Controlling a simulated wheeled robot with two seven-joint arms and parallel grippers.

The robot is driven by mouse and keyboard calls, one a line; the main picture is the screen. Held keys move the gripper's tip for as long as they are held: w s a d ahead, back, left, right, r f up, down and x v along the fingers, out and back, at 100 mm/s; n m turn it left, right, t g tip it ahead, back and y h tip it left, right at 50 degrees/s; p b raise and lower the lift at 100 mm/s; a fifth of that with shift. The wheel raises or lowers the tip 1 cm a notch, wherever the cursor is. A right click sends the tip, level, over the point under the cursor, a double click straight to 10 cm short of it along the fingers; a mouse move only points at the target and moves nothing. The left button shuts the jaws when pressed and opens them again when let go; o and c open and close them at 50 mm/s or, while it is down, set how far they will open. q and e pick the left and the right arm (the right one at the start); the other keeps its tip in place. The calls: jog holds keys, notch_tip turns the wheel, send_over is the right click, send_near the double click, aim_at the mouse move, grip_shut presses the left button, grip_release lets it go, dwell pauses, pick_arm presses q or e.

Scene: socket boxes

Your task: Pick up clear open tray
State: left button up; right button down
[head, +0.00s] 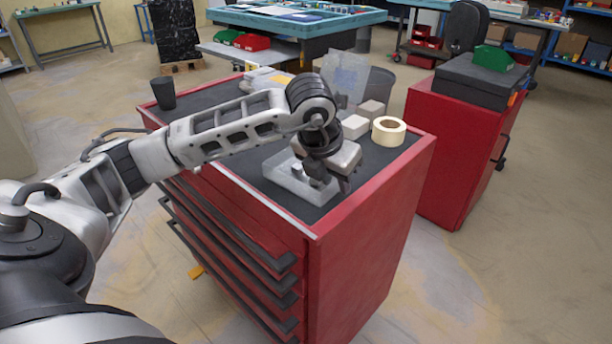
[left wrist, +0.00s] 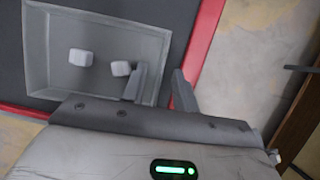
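The clear open tray (head: 283,181) sits on the dark top of the red cabinet near its front edge. In the left wrist view the tray (left wrist: 100,28) holds two small whitish blocks, one (left wrist: 80,57) apart from the fingers and one (left wrist: 121,68) close beside a finger. My left gripper (head: 343,184) is over the tray's right end. In the left wrist view my left gripper (left wrist: 158,88) has its fingers apart, one inside the tray and one outside its side wall. Whether either finger touches the wall I cannot tell. My right gripper is not in view.
On the same red cabinet (head: 372,205) are a tape roll (head: 388,131), light blocks (head: 355,127), a clear upright bin (head: 347,75) and a black cup (head: 164,94). A second red cabinet (head: 455,150) with a dark case (head: 476,80) stands to the right.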

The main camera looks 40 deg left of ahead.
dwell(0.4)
pick_arm(q)
grip_shut()
